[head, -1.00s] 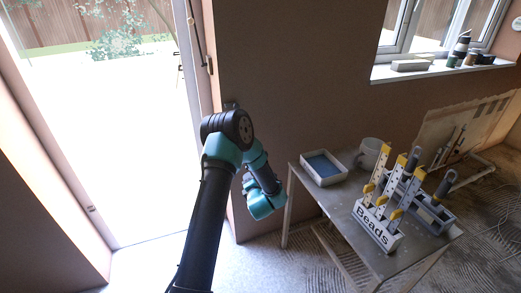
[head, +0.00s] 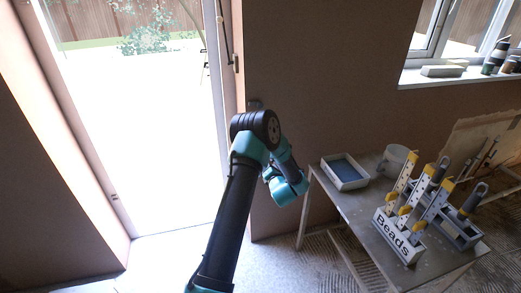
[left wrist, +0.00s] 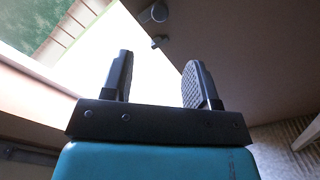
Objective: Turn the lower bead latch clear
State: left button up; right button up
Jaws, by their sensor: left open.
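My right gripper is not in view.
The grey table (head: 352,208) also carries a shallow white tray (head: 345,174), a pale mug (head: 393,159) and a grey tool caddy (head: 463,228). A bright glazed door (head: 150,140) is at left. A small grey fitting (head: 254,104) is on the wall behind my arm.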

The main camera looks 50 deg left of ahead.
pick_arm(q)
jog(key=x, duration=1.4)
jog(key=shift+a, duration=0.1)
jog(key=shift+c, duration=0.5)
jog(key=c, duration=0.8)
